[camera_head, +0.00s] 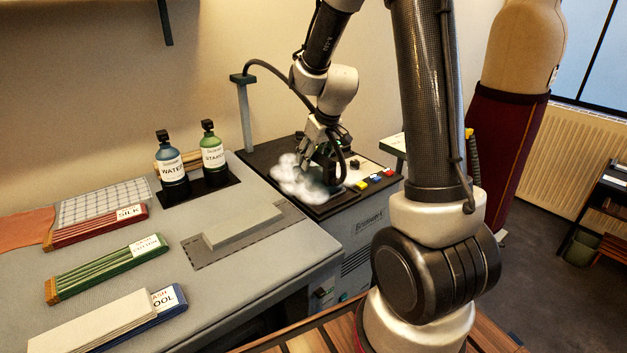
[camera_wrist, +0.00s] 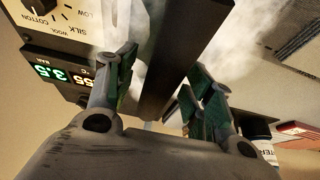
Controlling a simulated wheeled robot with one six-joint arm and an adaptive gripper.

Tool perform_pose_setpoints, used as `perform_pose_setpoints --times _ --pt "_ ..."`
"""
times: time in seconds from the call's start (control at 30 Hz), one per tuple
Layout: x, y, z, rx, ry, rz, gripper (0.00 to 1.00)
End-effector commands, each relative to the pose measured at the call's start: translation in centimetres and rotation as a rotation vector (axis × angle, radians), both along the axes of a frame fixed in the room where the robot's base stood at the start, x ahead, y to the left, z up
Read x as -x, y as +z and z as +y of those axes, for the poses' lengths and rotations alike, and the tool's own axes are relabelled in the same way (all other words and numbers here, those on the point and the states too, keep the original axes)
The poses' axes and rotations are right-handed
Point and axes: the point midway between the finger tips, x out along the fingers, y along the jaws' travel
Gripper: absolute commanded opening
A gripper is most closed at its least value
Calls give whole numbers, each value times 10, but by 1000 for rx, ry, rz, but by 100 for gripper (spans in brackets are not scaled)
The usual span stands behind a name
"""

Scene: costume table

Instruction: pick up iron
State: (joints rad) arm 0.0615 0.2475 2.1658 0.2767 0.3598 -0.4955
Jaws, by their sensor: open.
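The iron (camera_head: 327,168) stands on the dark top of the steam station at the back, partly hidden by my gripper and white steam. My gripper (camera_head: 316,138) is over the iron from above, its fingers close to the handle. In the wrist view, a dark bar (camera_wrist: 178,58), which looks like the iron's handle, runs between the two spread fingers of my gripper (camera_wrist: 163,75). A gap shows on both sides of the bar. Steam blurs the area around it, and the iron's lower body is hidden there.
A hose runs from a post (camera_head: 244,115) towards the iron. A blue bottle (camera_head: 172,170) and a green bottle (camera_head: 213,155) stand left of the station. Folded fabrics (camera_head: 105,265) lie on the grey table at left. A flat pad (camera_head: 235,226) lies in front of the station.

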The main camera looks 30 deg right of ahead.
Motion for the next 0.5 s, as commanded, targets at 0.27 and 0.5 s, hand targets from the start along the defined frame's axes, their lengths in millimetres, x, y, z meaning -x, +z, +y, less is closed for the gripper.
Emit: perform_pose_setpoints --times 0.27,0.5 --pt "0 -3 0 0 0 0 53" --pt "0 -3 0 0 0 0 44"
